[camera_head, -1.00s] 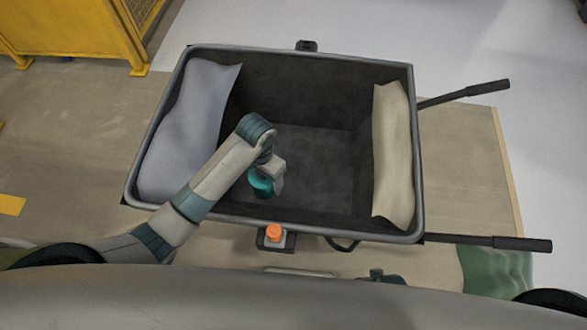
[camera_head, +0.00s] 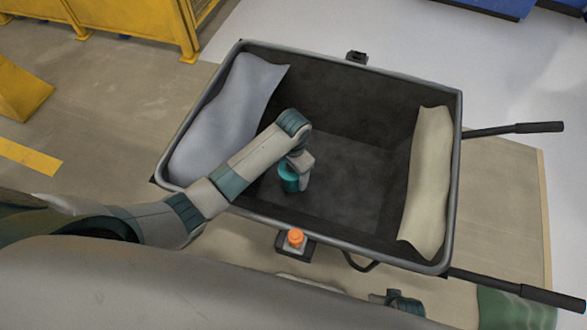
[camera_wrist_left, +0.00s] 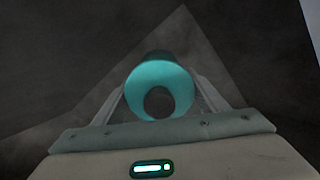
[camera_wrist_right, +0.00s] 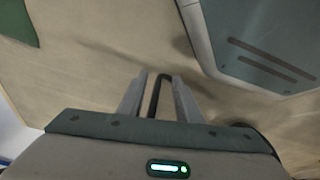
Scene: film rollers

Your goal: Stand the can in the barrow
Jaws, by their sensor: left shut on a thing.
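The barrow (camera_head: 352,246) is a dark, deep tub with a grey rim, in the middle of the head view. The teal can (camera_head: 288,180) is inside it, over the left part of the dark floor. My left gripper (camera_head: 298,164) reaches in over the near left rim and is shut on the can. The left wrist view shows the can (camera_wrist_left: 150,78) between the fingers, with a round dark opening facing the camera. I cannot tell whether the can touches the barrow floor. My right gripper (camera_wrist_right: 160,92) is open outside the barrow; a dark bar shows between its fingers.
A grey-blue sack (camera_head: 225,120) lines the barrow's left side and a cream sack (camera_head: 428,185) its right side. An orange knob (camera_head: 296,238) sits outside the near rim. Two dark handles (camera_head: 515,130) stick out right. Yellow fencing (camera_head: 120,25) stands at back left.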

